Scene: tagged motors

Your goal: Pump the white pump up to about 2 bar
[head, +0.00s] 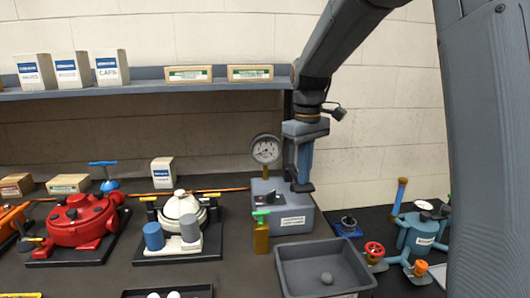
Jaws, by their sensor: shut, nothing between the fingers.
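A white, round-topped unit (180,207), which looks like the white pump, sits on a black and white base left of centre. A blue cylinder (153,236) and a grey cylinder (190,228) stand at its front. A round dial gauge (265,150) stands on a brass stem above a grey labelled box (288,218); its reading is too small to tell. My gripper (303,185) points down, shut and empty, at the box's back right, just right of the gauge. I cannot tell whether it touches the box, whose part behind the gripper is hidden.
A red motor (82,220) is at left, a blue valve unit (418,235) at right. A shelf (150,86) runs behind.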

